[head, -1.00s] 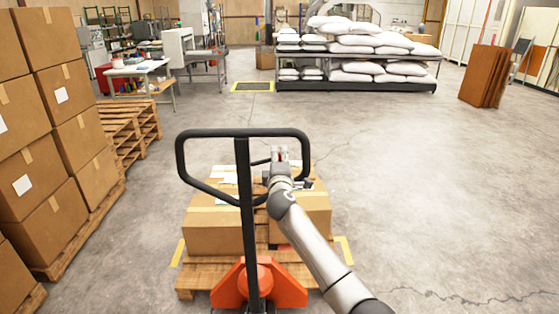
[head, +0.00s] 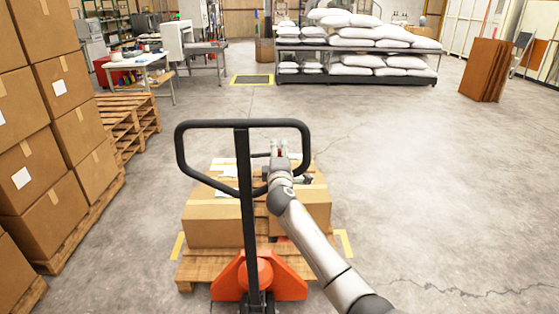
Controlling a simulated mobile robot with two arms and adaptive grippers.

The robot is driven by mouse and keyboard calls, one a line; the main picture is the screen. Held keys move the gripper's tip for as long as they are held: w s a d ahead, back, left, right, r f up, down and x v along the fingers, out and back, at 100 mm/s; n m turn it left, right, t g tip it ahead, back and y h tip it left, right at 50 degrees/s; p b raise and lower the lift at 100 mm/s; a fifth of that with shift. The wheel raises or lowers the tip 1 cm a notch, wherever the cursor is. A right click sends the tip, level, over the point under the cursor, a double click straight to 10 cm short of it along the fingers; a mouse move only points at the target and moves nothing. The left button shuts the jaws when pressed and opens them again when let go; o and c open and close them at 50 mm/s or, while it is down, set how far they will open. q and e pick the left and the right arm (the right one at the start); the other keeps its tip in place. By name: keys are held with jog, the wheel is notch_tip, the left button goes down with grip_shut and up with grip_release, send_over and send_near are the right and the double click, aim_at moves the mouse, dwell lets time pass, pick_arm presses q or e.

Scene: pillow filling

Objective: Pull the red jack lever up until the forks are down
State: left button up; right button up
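The pallet jack's black handle (head: 245,205) stands upright in the lower middle of the head view, with a looped grip at its top. Its orange base (head: 230,280) is at the bottom, in front of a loaded wooden pallet (head: 188,272). My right gripper (head: 279,147) is at the right part of the handle loop, with a small bit of red, likely the lever, showing at its fingers. I cannot tell whether the fingers are open or shut on it. The forks are hidden under the pallet and boxes. My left gripper is out of view.
Cardboard boxes (head: 215,222) sit on the pallet, inside yellow floor marks (head: 345,243). Stacked boxes (head: 85,135) and empty pallets (head: 125,122) line the left. A rack of white sacks (head: 365,45) stands at the back. The floor to the right is clear.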

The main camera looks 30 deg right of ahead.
jog(key=p+v, duration=0.4)
jog(key=v, duration=0.8)
jog(key=shift+s+a, duration=0.2)
jog(key=shift+s, duration=0.1)
jog(key=s+a+f+g+y, duration=0.2)
jog(key=f, duration=1)
jog(key=s+a+f+g+y, duration=0.1)
jog(key=a+f+g+y, duration=0.1)
jog(key=f, duration=1)
jog(key=s+a+f+m+g+y+b, duration=0.1)
jog(key=s+f, duration=0.4)
jog(key=f, duration=0.4)
jog(key=s+a+f+m+g+y, duration=0.1)
jog(key=s+a+f+g, duration=0.1)
jog(key=s+f, duration=0.45)
jog(key=s+a+f+m+g+y+b, duration=0.1)
jog(key=s+a+f+m+g+y, duration=0.2)
jog(key=s+f, duration=1.45)
jog(key=s+a+f+m+g, duration=0.2)
jog(key=s+f, duration=0.2)
jog(key=s, duration=0.7)
jog(key=s+a+f+m+g, duration=0.2)
jog(key=s+f, duration=0.2)
jog(key=s, duration=0.7)
jog(key=shift+s+b, duration=0.2)
jog(key=shift+b, duration=0.15)
